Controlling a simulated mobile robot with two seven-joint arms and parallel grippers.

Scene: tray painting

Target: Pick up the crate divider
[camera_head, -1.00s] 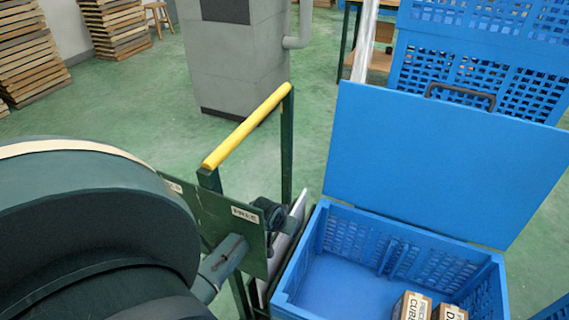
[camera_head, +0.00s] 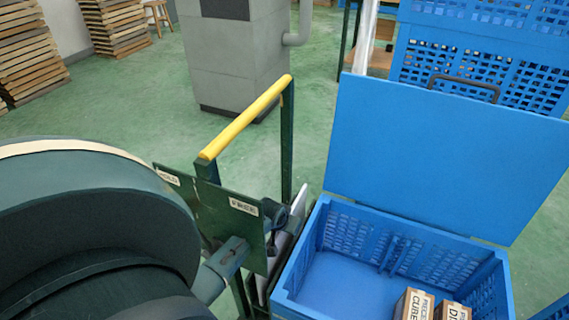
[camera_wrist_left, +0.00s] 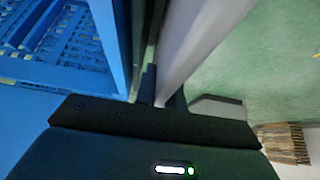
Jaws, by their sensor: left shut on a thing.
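The crate divider is a thin whitish-grey panel (camera_head: 288,241). In the head view it stands in the narrow space between the green stand and the blue crate (camera_head: 306,252), outside the crate's left wall. In the left wrist view the panel (camera_wrist_left: 200,38) runs up from between the fingers of my left gripper (camera_wrist_left: 163,86), which is shut on it. My right gripper is in neither view.
The crate's blue lid (camera_head: 440,150) stands open behind it. Labelled boxes (camera_head: 414,306) lie at the crate's near right; the crate's left floor is bare. A green stand (camera_head: 235,222) with a yellow bar (camera_head: 245,117) and a "FREE" label is close on the left. A grey cabinet stands behind.

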